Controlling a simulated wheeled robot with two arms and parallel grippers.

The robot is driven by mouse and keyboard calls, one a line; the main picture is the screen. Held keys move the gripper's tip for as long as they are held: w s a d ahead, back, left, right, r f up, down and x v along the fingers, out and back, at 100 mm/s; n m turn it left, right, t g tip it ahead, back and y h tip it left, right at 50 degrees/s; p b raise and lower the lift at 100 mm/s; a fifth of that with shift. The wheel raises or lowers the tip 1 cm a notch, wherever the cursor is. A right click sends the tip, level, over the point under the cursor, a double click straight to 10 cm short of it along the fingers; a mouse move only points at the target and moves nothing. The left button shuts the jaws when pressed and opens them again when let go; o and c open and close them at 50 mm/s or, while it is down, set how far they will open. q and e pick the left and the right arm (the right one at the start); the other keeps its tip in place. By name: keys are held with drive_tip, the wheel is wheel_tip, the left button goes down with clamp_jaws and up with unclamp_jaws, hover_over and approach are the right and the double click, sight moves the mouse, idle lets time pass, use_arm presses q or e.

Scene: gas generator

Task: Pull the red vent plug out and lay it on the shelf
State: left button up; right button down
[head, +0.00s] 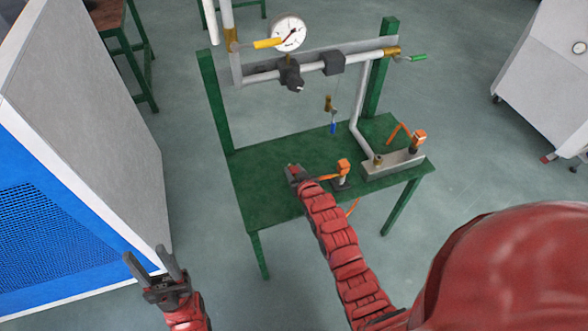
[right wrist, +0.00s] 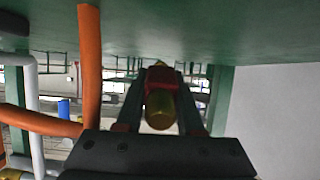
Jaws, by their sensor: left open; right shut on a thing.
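The red vent plug (right wrist: 160,75), with a brass-coloured body (right wrist: 160,108), is between the fingers of my right gripper (right wrist: 162,90) in the right wrist view. My right gripper (head: 294,172) is shut on it, low over the left half of the green shelf (head: 262,190). In the head view the fingers mostly hide the plug. I cannot tell whether it touches the shelf. My left gripper (head: 156,266) is open and empty, well away from the shelf at the lower left.
An orange-handled valve (head: 343,170) stands just right of my right gripper. A grey block with another orange-handled valve (head: 418,140) sits at the shelf's right end. A gauge (head: 289,32) and pipes are above. A blue-and-grey cabinet (head: 85,150) stands left. The shelf's left part is clear.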

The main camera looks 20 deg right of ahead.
drive_tip(key=shift+c, duration=2.2)
unclamp_jaws()
drive_tip(key=shift+r+p, duration=0.7)
drive_tip(key=shift+r, duration=0.75)
drive_tip(key=shift+p+v, duration=1.25)
drive_tip(key=shift+v, duration=1.75)
